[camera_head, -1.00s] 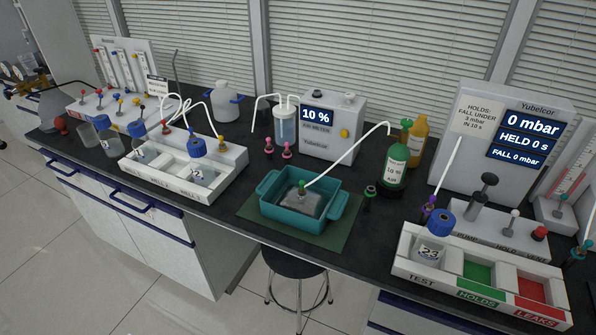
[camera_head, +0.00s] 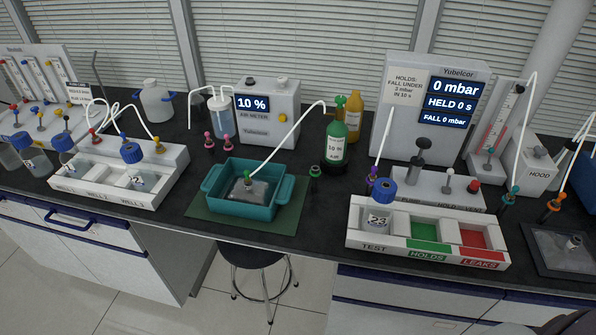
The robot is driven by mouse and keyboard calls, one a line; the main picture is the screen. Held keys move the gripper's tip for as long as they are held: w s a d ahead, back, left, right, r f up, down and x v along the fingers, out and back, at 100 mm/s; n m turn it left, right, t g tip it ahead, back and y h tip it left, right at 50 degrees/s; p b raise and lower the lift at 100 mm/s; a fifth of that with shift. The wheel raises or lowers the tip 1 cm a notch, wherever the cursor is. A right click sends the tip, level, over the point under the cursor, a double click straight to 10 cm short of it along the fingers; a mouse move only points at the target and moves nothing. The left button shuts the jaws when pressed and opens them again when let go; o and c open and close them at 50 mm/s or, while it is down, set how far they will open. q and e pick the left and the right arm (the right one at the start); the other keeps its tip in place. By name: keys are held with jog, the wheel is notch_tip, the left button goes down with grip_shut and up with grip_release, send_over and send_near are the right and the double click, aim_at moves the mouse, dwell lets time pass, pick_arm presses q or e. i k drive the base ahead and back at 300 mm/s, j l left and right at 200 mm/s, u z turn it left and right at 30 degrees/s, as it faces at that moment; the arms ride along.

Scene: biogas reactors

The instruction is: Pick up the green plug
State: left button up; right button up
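A small green-topped dark plug-like piece (camera_head: 315,171) stands on the dark bench, just in front of the green bottle (camera_head: 337,144) and to the right of the teal tray. Another small green fitting (camera_head: 248,176) sits at the end of a white hose inside the teal tray (camera_head: 258,210), over a grey block. I cannot tell from the picture alone which of the two is the green plug. Neither of my grippers shows in the head view.
Two pink plugs (camera_head: 227,143) stand before the air meter (camera_head: 268,120). A white test tray (camera_head: 400,242) holds a blue-capped jar (camera_head: 380,207). A white well rack (camera_head: 165,185) stands left. Bench around the green-topped piece is fairly clear.

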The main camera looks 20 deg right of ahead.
aim_at(247, 173)
jog(key=l+u, duration=0.7)
jog(key=i+l, duration=0.05)
jog(key=l, duration=0.05)
